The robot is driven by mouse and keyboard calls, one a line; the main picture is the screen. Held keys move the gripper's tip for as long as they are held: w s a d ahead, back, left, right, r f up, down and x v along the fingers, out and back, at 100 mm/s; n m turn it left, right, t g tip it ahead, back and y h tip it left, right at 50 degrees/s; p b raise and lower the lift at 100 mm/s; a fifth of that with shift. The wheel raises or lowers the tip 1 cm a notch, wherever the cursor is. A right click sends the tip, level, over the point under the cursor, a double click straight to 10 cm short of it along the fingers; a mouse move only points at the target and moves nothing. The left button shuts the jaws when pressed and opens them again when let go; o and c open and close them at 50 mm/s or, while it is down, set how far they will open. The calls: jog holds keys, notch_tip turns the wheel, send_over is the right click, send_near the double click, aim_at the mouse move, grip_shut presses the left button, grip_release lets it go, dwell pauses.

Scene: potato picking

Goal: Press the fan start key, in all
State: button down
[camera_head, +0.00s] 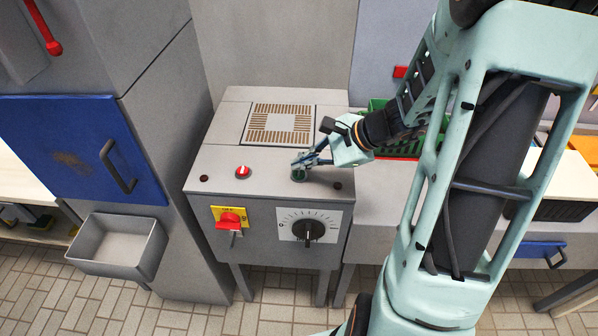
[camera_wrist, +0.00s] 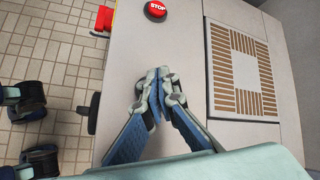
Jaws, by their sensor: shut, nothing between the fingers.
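A small round dark-green key (camera_head: 298,176) sits on the sloping top of the grey machine cabinet (camera_head: 225,190), near its front edge. My gripper (camera_head: 297,163) is shut and empty, its fingertips right over this key. Whether the tips touch the key or how far it is pushed in, I cannot tell. In the wrist view the shut fingers (camera_wrist: 158,82) point at the panel and hide the key. A red STOP button (camera_head: 243,171) sits to the left of the green key; it also shows at the top of the wrist view (camera_wrist: 156,9).
A slotted vent plate (camera_head: 279,122) lies behind the keys. The front face carries a red switch on yellow (camera_head: 230,219) and a black dial (camera_head: 308,230). A blue door (camera_head: 75,150) and grey tray (camera_head: 118,246) are at left, a green crate (camera_head: 377,104) behind my arm.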

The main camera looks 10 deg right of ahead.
aim_at(302, 174)
jog(key=shift+f, duration=0.15)
jog(key=shift+f+b, duration=0.25)
jog(key=shift+b, duration=0.3)
jog(key=shift+f+b, duration=0.45)
jog(key=shift+b, duration=0.05)
dwell(0.6)
jog(key=shift+r+p, duration=0.6)
jog(key=shift+r, duration=0.25)
jog(key=shift+r+p, duration=1.9)
jog(key=shift+r, duration=0.7)
jog(key=shift+f, duration=0.1)
